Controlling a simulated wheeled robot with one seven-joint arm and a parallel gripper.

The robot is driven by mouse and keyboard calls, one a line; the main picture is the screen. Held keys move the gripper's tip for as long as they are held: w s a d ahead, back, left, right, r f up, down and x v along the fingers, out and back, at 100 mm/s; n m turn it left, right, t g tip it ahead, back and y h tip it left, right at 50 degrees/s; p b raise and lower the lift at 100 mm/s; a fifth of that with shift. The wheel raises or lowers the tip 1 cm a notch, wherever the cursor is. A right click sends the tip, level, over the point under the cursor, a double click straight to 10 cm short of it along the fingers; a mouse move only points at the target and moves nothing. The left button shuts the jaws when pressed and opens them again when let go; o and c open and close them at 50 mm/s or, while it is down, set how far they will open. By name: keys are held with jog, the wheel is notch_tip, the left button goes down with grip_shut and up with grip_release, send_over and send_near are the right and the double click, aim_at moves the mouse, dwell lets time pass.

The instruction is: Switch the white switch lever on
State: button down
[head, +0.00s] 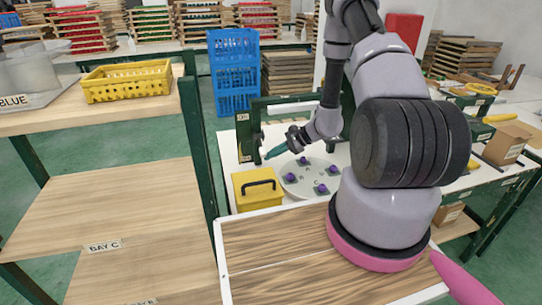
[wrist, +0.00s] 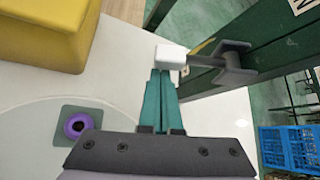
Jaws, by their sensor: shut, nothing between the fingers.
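The white switch lever (wrist: 171,56) shows in the wrist view as a white block on the end of a grey shaft. The shaft joins a grey bracket (wrist: 233,62) on a dark green post (wrist: 285,50). My gripper (wrist: 162,72) is shut and empty, its teal fingertips right at the near side of the white block. I cannot tell whether they touch it. In the head view my gripper (head: 268,156) is beside the green post (head: 249,137) at the table's far left. The lever is too small to make out there.
A yellow box (head: 258,188) with a black handle stands close to the gripper; it also shows in the wrist view (wrist: 40,35). A round white plate (head: 311,190) with several purple knobs lies beside it. Blue crates (head: 234,72) stand behind on the floor.

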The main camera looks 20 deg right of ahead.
aim_at(265, 153)
jog(key=shift+s+r+m+g, duration=0.15)
jog(key=shift+r+m+g, duration=0.15)
jog(key=shift+r+g, duration=0.1)
jog(key=r+m+g, duration=0.2)
jog(key=r+g, duration=0.1)
jog(key=shift+s, duration=0.4)
jog(key=shift+w+r, duration=0.2)
jog(key=shift+r, duration=0.8)
jog(key=shift+w+r, duration=0.2)
jog(key=shift+r, duration=0.8)
jog(key=shift+w+r, duration=0.15)
jog(key=shift+r, duration=0.05)
jog(key=v, duration=1)
jog(key=shift+d, duration=0.35)
